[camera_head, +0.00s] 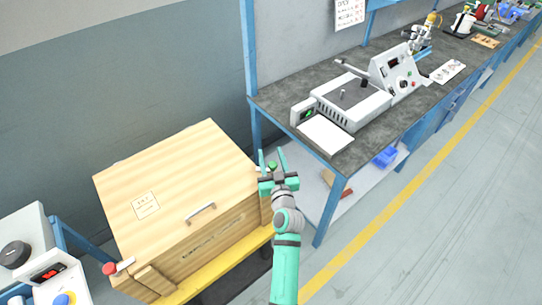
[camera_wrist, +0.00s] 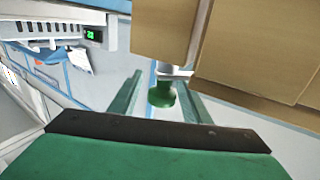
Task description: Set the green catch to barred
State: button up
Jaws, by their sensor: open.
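The wooden box (camera_head: 175,190) has its lid down and a metal handle on the front edge of the lid. The green catch shows as a green knob (camera_wrist: 162,95) on a short metal arm at the box's corner in the wrist view. In the head view the green knob (camera_head: 272,166) sits at the box's right side, partly hidden by my gripper. My gripper (camera_head: 273,156) is open at that side. In the wrist view its two fingers lie either side of the knob, with gaps visible. I cannot tell which setting the catch is in.
A red knob (camera_head: 109,268) on a similar metal arm is at the box's left front. A dark-topped bench (camera_head: 275,101) with a grey instrument (camera_head: 350,104) stands close to the right of my gripper. White equipment (camera_head: 25,235) is at the far left. Open floor lies at the right.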

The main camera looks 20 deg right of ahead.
jog(key=shift+w+a, duration=0.1)
jog(key=c, duration=1.1)
jog(key=shift+o, duration=0.2)
jog(key=shift+n+y, duration=0.4)
jog(key=shift+y, duration=0.2)
jog(key=n+g+y, duration=0.1)
jog(key=n+y, duration=0.1)
jog(key=y, duration=0.1)
jog(key=a+n+g+y, duration=0.1)
jog(key=n+y, duration=0.2)
jog(key=y, duration=0.1)
jog(key=a+n+g+y, duration=0.1)
jog(key=n+y, duration=0.1)
jog(key=y, duration=0.2)
jog(key=shift+s+a+n, duration=0.25)
jog(key=shift+s+n, duration=0.05)
jog(key=shift+s, duration=0.05)
jog(key=shift+s+a+y, duration=0.1)
jog(key=shift+y, duration=0.2)
jog(key=o, duration=1.1)
jog(key=shift+c, duration=0.2)
